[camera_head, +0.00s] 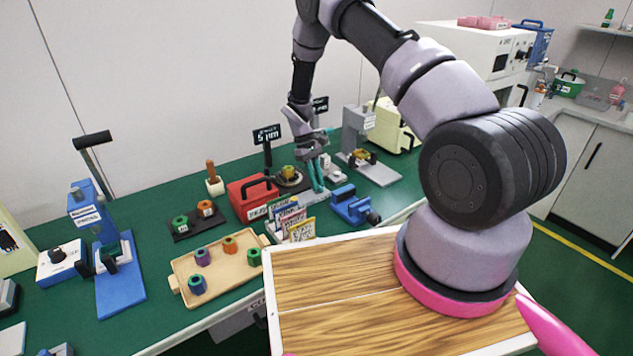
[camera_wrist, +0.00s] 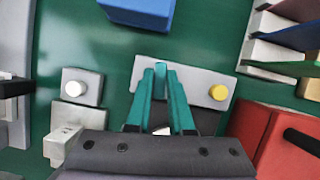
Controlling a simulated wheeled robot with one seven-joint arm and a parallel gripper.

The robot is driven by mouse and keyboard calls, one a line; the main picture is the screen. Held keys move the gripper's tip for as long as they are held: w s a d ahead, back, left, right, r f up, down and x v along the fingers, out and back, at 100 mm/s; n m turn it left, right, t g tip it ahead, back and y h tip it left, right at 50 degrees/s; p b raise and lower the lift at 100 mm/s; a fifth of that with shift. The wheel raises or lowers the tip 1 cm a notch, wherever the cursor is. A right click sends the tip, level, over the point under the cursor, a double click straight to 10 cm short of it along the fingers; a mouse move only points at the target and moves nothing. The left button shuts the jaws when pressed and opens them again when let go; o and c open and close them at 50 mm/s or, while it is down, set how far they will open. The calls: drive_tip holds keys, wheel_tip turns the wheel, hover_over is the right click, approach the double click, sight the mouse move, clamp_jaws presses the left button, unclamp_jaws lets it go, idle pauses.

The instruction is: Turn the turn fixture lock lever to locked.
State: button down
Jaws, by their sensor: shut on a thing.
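My gripper (camera_wrist: 161,95) has teal fingers and reaches down over a light grey plate (camera_wrist: 199,78) with a round yellow knob (camera_wrist: 219,92) at its right end. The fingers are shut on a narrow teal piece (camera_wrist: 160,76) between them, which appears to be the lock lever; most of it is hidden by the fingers. I cannot read its lock position. In the head view my gripper (camera_head: 317,178) is at the bench between the red box and the blue vise, and it hides most of the fixture.
A red box (camera_head: 247,195) with a black handle stands close to the left of my gripper, and a blue vise (camera_head: 347,205) stands to its right. Label cards (camera_head: 289,216) stand in front. A grey stand (camera_head: 356,135) rises behind. A wooden tray (camera_head: 218,287) lies front left.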

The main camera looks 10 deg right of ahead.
drive_tip(key=shift+m, duration=0.6)
drive_tip(key=shift+y, duration=0.3)
drive_tip(key=c, duration=0.8)
unclamp_jaws()
drive_tip(key=v, duration=1.1)
drive_tip(key=shift+w, duration=0.15)
drive_tip(key=shift+f, duration=0.1)
